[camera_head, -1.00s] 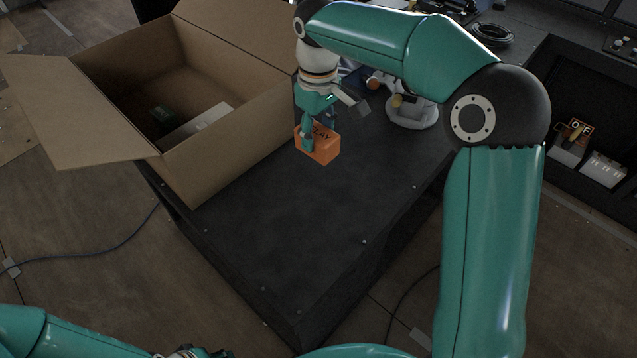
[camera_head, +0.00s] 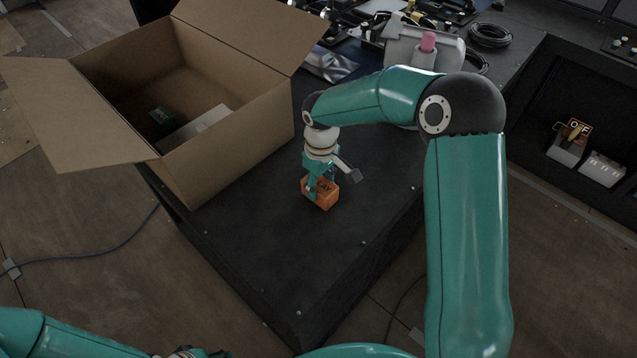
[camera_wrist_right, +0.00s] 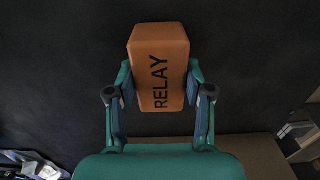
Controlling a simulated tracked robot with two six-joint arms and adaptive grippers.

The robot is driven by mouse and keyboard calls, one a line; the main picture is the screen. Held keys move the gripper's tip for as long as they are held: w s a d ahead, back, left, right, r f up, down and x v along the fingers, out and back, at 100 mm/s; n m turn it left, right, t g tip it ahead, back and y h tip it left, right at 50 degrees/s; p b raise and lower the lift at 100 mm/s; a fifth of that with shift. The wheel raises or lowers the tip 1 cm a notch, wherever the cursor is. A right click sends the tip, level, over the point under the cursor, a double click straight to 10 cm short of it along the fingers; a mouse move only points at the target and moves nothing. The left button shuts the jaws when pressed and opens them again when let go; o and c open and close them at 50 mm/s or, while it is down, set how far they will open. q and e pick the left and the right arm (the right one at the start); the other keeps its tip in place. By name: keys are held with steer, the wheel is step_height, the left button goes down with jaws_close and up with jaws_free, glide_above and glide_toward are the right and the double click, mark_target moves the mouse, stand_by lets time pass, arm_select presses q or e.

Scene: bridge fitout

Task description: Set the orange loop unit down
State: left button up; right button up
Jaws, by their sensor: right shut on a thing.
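The orange unit (camera_head: 323,197) is a small block; "RELAY" is printed on it in the right wrist view (camera_wrist_right: 161,68). My right gripper (camera_head: 317,187) is shut on it, with one finger on each side of the block in the right wrist view. The block is over the front middle of the black bench top (camera_head: 270,245), low and close to the surface. I cannot tell whether it touches the surface.
Coiled cable (camera_head: 490,36) and equipment lie at the back. The bench front is clear.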

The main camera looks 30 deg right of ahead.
mark_target(321, 184)
steer(key=o, duration=1.2)
step_height(321, 184, up, 12)
steer(key=shift+b, duration=0.3)
